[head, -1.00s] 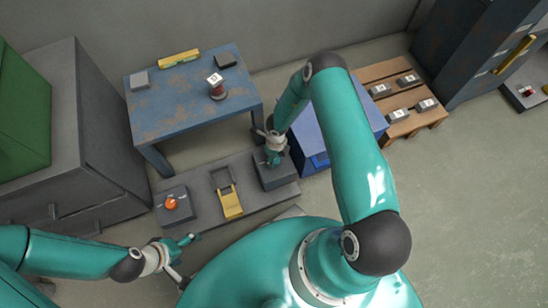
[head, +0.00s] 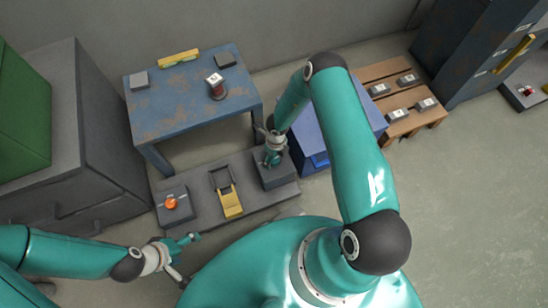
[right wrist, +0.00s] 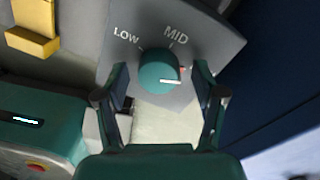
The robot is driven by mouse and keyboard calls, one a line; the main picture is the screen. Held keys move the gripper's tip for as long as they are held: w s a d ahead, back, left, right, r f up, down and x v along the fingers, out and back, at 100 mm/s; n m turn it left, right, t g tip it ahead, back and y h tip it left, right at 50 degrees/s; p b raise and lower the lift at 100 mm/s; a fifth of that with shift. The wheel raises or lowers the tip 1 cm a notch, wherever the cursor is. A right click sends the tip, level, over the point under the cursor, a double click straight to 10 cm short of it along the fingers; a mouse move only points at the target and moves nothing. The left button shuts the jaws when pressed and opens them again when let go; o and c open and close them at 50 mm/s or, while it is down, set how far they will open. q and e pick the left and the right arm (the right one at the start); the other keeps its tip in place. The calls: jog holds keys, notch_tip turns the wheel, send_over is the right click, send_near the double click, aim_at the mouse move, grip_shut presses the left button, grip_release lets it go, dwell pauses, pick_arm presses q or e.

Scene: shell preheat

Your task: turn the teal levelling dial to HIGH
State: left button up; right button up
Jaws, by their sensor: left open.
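The teal levelling dial (right wrist: 157,70) sits on a grey panel (right wrist: 215,40) in the right wrist view. LOW and MID labels show above it; no HIGH label is visible. The dial's white pointer line points right, past MID, near a small red mark. My right gripper (right wrist: 160,74) has its fingers spread on both sides of the dial, with a gap visible on each side. In the head view my right gripper (head: 274,153) is over the grey dial box (head: 280,180) and hides the dial. My left gripper (head: 186,257) is open and empty, low at the left.
A yellow lever (head: 231,202) and an orange button (head: 171,203) stand left of the dial box on the same low bench. A blue table (head: 180,100) is behind, and a blue box (head: 350,125) is close on the right.

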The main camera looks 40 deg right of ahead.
jog(key=shift+r, duration=0.1)
notch_tip(320, 180, up, 12)
jog(key=shift+d, duration=0.4)
jog(key=shift+w, duration=0.1)
dwell(0.5)
jog(key=s+a+r+n+y, duration=0.15)
jog(key=s+a+n, duration=0.6)
jog(key=n, duration=0.75)
jog(key=s+a+r+n+y, duration=0.15)
jog(key=s+a+n, duration=0.6)
jog(key=n, duration=0.75)
notch_tip(320, 180, up, 31)
jog(key=w+a+n+p, duration=0.1)
jog(key=p, duration=3)
jog(key=shift+t, duration=0.4)
